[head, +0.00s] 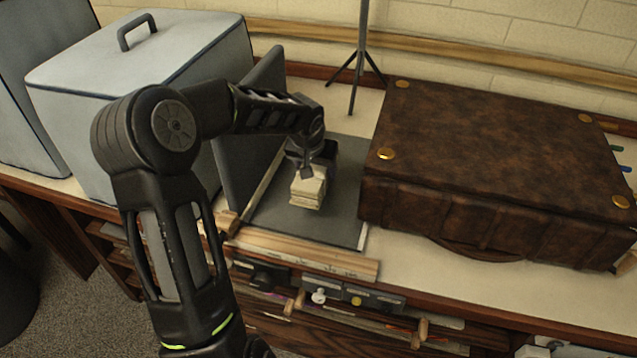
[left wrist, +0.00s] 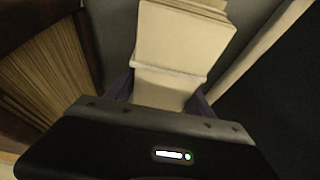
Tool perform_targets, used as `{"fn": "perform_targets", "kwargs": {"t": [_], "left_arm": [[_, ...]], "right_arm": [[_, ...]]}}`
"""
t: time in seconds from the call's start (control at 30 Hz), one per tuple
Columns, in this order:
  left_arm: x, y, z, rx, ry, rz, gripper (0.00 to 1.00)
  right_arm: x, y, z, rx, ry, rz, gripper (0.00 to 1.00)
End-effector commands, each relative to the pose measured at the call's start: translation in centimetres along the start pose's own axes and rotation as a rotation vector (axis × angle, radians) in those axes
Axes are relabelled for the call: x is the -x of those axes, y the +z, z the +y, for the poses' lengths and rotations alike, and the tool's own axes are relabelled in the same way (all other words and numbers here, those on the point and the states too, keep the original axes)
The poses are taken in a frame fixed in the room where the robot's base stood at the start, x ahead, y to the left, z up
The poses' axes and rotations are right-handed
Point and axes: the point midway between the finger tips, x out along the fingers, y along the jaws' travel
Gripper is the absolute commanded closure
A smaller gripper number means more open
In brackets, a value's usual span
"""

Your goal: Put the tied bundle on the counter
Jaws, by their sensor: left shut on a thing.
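The tied bundle (head: 308,189) is a small cream stack of sheets with a pale band around it. It hangs below or stands under my left gripper (head: 307,172), over the dark grey mat (head: 337,215) on the counter (head: 465,262). In the left wrist view the bundle (left wrist: 183,42) sits between the fingers of the left gripper (left wrist: 160,92), which is shut on it. I cannot tell whether its underside touches the mat. My right gripper is in neither view.
A large brown leather case (head: 500,150) stands right of the mat. A grey-blue box (head: 140,60) with a handle and a dark upright panel (head: 250,145) stand left. A tripod stand (head: 358,60) is behind. Wooden strips (head: 300,257) lie at the front edge.

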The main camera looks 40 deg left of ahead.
Motion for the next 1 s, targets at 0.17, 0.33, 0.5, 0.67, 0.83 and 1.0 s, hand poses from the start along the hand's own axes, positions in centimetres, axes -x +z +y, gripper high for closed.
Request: {"fn": "perform_targets", "kwargs": {"t": [0.17,0.33,0.5,0.67,0.83,1.0], "left_arm": [[-1.7,0.6,0.1,0.0,0.001,0.004,1.0],[-1.7,0.6,0.0,0.0,0.0,0.005,1.0],[-2.1,0.8,0.0,-0.001,0.001,0.002,1.0],[-4.1,1.7,0.1,0.0,0.001,0.0,1.0],[-5.2,2.1,0.1,0.0,0.001,0.003,1.0],[-5.2,2.0,0.1,0.0,0.001,0.004,1.0]], "right_arm": [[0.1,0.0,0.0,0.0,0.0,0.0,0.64],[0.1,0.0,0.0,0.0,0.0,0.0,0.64],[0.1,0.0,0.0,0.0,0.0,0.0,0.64],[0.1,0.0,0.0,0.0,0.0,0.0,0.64],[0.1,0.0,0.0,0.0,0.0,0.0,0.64],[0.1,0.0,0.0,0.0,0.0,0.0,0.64]]}}
